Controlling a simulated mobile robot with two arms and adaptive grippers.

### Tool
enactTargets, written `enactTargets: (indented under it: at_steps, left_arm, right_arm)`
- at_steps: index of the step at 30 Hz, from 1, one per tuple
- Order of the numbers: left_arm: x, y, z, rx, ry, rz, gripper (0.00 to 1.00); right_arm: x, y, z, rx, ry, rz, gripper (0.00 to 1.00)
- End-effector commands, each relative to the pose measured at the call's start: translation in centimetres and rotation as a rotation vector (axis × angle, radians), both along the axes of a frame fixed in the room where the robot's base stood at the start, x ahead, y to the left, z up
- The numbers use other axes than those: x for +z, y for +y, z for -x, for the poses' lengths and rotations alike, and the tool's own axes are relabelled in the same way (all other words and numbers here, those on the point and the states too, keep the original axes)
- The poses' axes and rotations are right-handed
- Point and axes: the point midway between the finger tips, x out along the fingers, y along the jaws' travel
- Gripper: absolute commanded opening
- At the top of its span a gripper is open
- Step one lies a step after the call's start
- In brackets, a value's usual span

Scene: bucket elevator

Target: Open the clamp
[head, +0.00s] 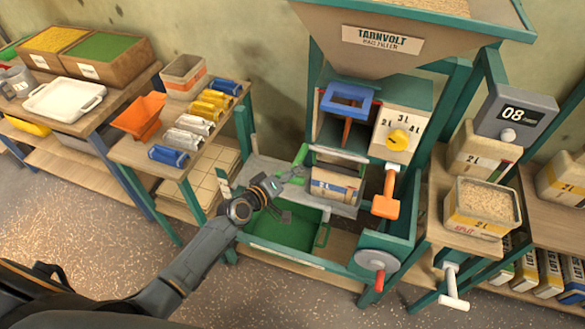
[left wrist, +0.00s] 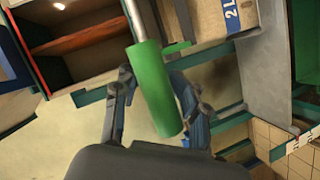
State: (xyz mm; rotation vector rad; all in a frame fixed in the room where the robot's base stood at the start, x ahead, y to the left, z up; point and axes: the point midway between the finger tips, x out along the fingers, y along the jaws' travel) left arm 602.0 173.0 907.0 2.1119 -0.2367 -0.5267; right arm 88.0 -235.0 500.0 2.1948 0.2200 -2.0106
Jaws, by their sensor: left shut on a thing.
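The clamp's green lever handle (head: 301,154) stands at the left of the bag filler, beside a cardboard-coloured 2 L container (head: 335,185) on the grey shelf. In the left wrist view, the green handle (left wrist: 151,75) sits on a metal rod and runs down between the fingers. My left gripper (head: 293,174) is shut on this handle; it also shows in the left wrist view (left wrist: 158,98). The clamp's jaw cannot be made out clearly. My right gripper is not in view.
The filler (head: 382,39) has a blue frame (head: 347,98), a yellow dial (head: 397,140) and an orange handle (head: 386,195) right of the clamp. A green bin (head: 285,232) lies below. A side table (head: 150,150) with coloured rolls stands at left.

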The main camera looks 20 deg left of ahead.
Motion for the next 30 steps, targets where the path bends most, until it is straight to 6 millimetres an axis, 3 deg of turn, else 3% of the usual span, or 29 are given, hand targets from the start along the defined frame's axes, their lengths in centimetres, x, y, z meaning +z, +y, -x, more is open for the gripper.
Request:
enactTargets:
  at_steps: [1, 6, 30]
  left_arm:
    - [2.4, 0.1, -0.8, 0.007, -0.038, -0.002, 0.0]
    - [3.5, 0.1, -1.3, 0.009, -0.042, 0.001, 0.0]
    - [4.3, 0.1, -1.6, 0.01, -0.042, 0.005, 0.0]
  right_arm:
    - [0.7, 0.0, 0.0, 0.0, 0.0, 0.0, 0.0]
    - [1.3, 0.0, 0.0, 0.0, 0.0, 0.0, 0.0]
    - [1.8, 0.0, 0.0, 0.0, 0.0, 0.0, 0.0]
